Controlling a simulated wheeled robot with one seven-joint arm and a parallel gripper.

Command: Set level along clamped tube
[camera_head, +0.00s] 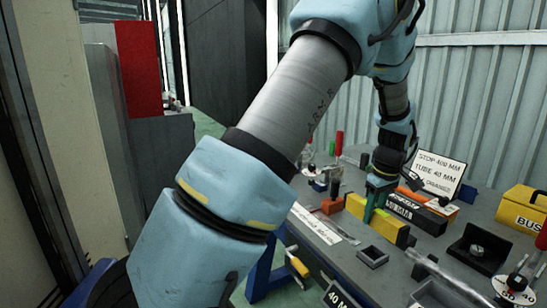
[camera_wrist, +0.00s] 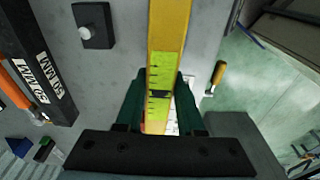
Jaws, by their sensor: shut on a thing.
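My gripper (camera_head: 374,203) is shut on a yellow level (camera_head: 391,231), with green fingers on either side of it. In the wrist view the level (camera_wrist: 168,28) runs up the picture between the fingers (camera_wrist: 161,100), with a lime-green scale window with dark marks near them. The level is close above the bench top; I cannot tell whether it touches it. A grey tube (camera_head: 446,277) lies at the lower right in the head view, apart from the level. Its clamping is not clear, and I cannot make the tube out in the wrist view.
A black labelled box (camera_head: 416,213) stands behind the level. A sign (camera_head: 437,172) and a yellow box (camera_head: 524,209) stand further back. A dark block with a knob (camera_head: 479,251) is to the right.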

